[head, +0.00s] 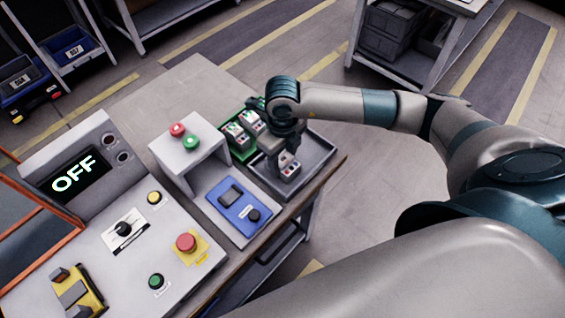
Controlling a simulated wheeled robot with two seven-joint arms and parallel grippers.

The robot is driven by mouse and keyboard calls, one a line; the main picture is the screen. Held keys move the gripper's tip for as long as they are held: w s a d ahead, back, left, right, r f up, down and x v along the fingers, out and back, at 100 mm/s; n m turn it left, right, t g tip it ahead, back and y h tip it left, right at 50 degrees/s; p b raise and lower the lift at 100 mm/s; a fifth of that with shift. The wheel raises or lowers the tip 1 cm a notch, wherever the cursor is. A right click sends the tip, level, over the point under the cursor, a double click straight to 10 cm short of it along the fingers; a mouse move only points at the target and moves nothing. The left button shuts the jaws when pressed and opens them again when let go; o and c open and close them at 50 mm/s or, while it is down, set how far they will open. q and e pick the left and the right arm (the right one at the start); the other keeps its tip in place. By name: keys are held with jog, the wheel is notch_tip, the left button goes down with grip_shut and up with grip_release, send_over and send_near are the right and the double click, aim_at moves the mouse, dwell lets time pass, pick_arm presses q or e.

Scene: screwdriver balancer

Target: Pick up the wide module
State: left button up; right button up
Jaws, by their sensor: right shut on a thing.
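My right gripper (282,153) points down over the dark grey tray (318,158) and is shut on a grey module (290,170). The module has small coloured marks on its face, and its upper part is hidden by the fingers. I cannot tell whether it is touching the tray floor. Other similar modules (238,138) sit in the green tray (243,154) just left of the gripper. The far end of the green tray is partly hidden by my wrist. My left gripper is not in view.
A white stand (187,152) with a red and a green button rises left of the trays. A blue switch box (239,206) lies in front of them. The control panel (110,248), its display reading OFF, fills the lower left. The bench top (185,95) is clear at the back.

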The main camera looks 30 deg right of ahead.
aim_at(285, 158)
jog(key=shift+r, duration=0.1)
jog(key=shift+w+r+b, duration=0.1)
jog(key=shift+r+b, duration=0.4)
jog(key=shift+r, duration=0.3)
jog(key=shift+s+d+r+b, duration=0.15)
jog(key=shift+r+b, duration=0.15)
jog(key=shift+r, duration=0.3)
jog(key=shift+s+d+r+b, duration=0.1)
jog(key=shift+r+b, duration=0.2)
jog(key=shift+r, duration=0.3)
jog(key=s+d+r, duration=0.1)
jog(key=s+d+b, duration=0.1)
jog(key=shift+d+r, duration=0.35)
jog(key=shift+r, duration=0.05)
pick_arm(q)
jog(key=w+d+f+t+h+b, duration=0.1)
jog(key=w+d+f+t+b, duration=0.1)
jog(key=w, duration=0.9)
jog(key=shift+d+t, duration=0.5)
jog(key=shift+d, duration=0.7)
pick_arm(e)
jog(key=s+d+r, duration=0.4)
jog(key=d+r, duration=0.1)
jog(key=d, duration=0.1)
jog(key=shift+s, duration=0.4)
jog(key=shift+a, duration=0.1)
